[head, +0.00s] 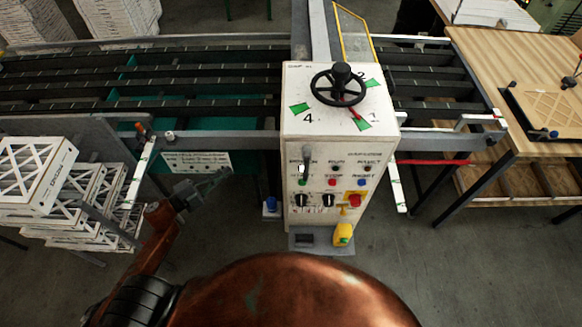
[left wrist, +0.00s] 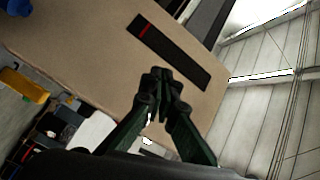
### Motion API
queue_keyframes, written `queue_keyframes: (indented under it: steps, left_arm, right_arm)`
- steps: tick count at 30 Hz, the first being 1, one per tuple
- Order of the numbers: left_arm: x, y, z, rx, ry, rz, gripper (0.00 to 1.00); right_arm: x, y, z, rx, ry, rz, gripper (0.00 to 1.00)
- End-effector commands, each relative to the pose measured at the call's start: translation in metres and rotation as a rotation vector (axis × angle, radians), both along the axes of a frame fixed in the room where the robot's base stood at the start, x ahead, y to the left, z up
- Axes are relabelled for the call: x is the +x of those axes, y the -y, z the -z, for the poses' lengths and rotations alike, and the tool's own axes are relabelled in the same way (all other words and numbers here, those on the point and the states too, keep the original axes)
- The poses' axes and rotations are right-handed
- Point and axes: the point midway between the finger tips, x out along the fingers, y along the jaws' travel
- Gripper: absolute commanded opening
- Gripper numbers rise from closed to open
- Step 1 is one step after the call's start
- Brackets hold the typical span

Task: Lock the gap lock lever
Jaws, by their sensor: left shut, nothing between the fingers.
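The white control box (head: 340,135) stands at the centre of the head view. On its top is a black handwheel (head: 338,86) with a small red piece below the hub. A dark upright lever (head: 306,156) is on the upper left of its front face. I cannot tell which of these is the gap lock lever. My left gripper (head: 226,175) is left of the box, apart from it, shut and empty. In the left wrist view its fingertips (left wrist: 165,82) appear before a tan panel (left wrist: 95,55) with a black strip (left wrist: 168,52) marked red. My right gripper is out of view.
Dark conveyor rails (head: 60,78) run left of the box. Stacked white-framed filters (head: 35,172) stand at the left. A wooden table (head: 480,75) is at the right. A yellow object (head: 343,235) is at the box's foot. Grey floor is free right of the box.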

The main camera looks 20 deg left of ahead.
Motion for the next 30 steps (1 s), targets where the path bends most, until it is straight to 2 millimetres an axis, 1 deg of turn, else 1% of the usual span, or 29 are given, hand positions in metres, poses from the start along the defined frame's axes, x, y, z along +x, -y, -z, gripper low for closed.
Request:
queue_keyframes:
  steps: [1, 2, 3, 6, 9, 13, 24, 26, 30]
  left_arm:
    - [-0.011, 0.026, -0.050, 0.056, 0.077, 0.110, 0.00]
    - [-0.019, 0.041, -0.072, 0.088, 0.116, 0.170, 0.00]
    - [-0.030, 0.059, -0.096, 0.127, 0.163, 0.247, 0.00]
    - [-0.061, 0.096, -0.138, 0.207, 0.252, 0.405, 0.00]
    - [-0.083, 0.118, -0.159, 0.259, 0.302, 0.506, 0.00]
    - [-0.095, 0.128, -0.167, 0.282, 0.326, 0.557, 0.00]
    - [-0.093, 0.130, -0.167, 0.281, 0.327, 0.555, 0.00]
    - [-0.091, 0.135, -0.168, 0.281, 0.327, 0.555, 0.00]
    - [-0.083, 0.154, -0.170, 0.280, 0.328, 0.555, 0.00]
  right_arm:
    - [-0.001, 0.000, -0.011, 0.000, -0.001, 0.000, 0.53]
    - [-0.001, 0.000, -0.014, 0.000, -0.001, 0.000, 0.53]
    - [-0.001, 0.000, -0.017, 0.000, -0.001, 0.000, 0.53]
    - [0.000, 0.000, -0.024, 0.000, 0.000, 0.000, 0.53]
    - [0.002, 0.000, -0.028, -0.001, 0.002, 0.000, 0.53]
    - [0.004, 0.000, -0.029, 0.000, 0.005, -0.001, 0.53]
    - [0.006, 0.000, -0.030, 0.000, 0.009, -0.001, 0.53]
    - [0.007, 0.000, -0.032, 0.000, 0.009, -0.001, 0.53]
    - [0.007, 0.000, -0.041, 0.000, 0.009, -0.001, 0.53]
